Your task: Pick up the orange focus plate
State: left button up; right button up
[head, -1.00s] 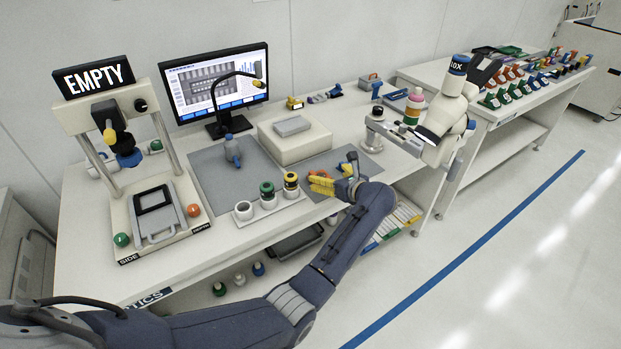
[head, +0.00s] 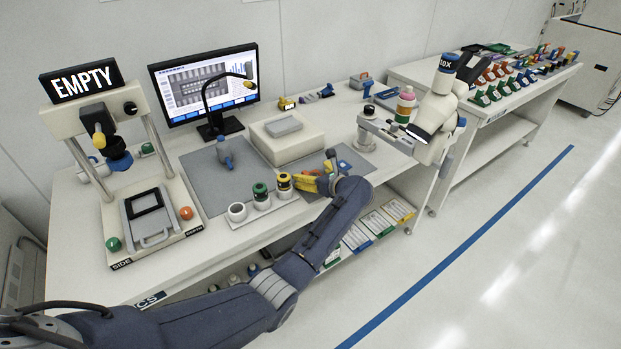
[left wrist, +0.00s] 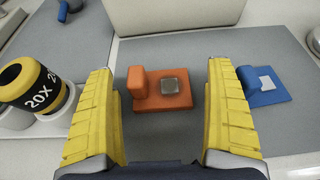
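The orange focus plate (left wrist: 164,93) lies on the grey mat in the left wrist view, a flat square base with an upright block on its left and a grey square inset. My left gripper (left wrist: 161,72) is open, its yellow fingers on either side of the plate with a gap at each side. In the head view my left gripper (head: 308,183) is low over the front of the bench and mostly covers the plate. My right gripper is not in view.
A blue plate (left wrist: 264,85) lies just right of the right finger. A black-and-yellow 20X cylinder (left wrist: 35,86) stands left of the left finger. A pale box (head: 290,146) stands behind. A microscope-like device (head: 434,116) stands at the bench's right.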

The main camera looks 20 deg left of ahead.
pick_arm(q)
jog(key=c, duration=1.2)
jog(key=shift+o, duration=0.2)
jog(key=shift+r, duration=0.1)
notch_tip(320, 180, up, 19)
jog(key=s+r+m+t+h, duration=0.4)
jog(key=s+r+m+h, duration=0.3)
jog(key=s+m+h, duration=0.3)
jog(key=shift+s+d+r+t, duration=0.3)
jog(key=shift+s+r+t, duration=0.1)
jog(key=shift+s, duration=0.85)
